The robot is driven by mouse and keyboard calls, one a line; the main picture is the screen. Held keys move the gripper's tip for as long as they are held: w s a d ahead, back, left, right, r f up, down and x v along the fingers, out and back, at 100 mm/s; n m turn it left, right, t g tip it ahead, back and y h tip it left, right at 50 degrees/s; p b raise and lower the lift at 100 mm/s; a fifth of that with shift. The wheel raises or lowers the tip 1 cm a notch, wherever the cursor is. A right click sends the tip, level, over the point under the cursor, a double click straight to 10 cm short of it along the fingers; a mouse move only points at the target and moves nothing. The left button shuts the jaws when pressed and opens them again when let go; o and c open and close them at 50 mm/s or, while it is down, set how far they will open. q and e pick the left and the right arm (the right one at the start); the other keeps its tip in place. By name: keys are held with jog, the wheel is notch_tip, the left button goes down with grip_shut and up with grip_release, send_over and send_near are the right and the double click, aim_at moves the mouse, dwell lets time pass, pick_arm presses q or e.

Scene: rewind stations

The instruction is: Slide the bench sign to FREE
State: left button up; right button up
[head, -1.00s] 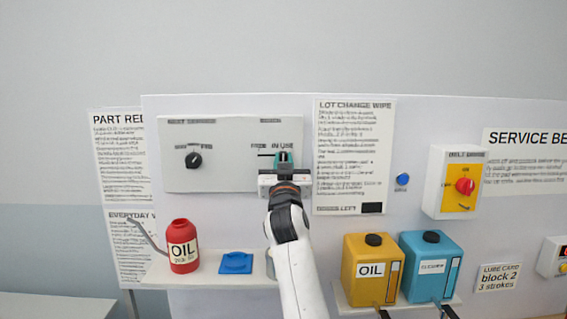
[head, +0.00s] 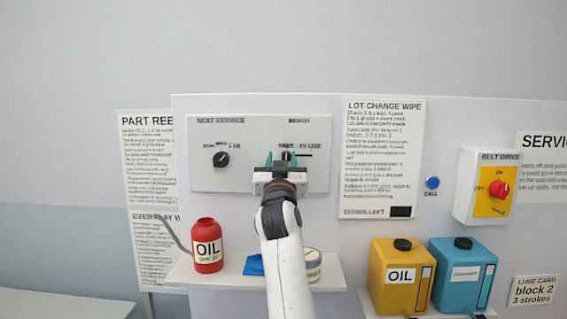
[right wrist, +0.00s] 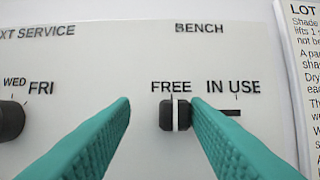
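The bench sign's slider (right wrist: 176,115) is a small dark knob with a white line. In the right wrist view it sits directly under the word FREE, at the left end of its slot. The bare slot (right wrist: 230,113) runs to the right under IN USE. My right gripper (right wrist: 161,100) has its teal fingers spread. The right fingertip is close beside the slider's right side; I cannot tell whether it touches. The left fingertip is clear of the slider, with a gap. In the head view the right gripper (head: 281,160) largely hides the slider. My left gripper is out of view.
A NEXT SERVICE dial (head: 221,159) is left on the same panel (head: 207,180). Below are a red oil can (head: 207,246), a blue piece (head: 253,265) and a round tin (head: 313,265) on a shelf. A LOT CHANGE WIPE sheet (head: 381,160) hangs right.

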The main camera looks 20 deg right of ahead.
jog(key=shift+s+d+f, duration=0.1)
jog(key=shift+d, duration=0.1)
jog(key=b+v, duration=0.5)
jog(key=v, duration=0.7)
jog(key=shift+b, duration=0.35)
jog(key=shift+a, duration=0.1)
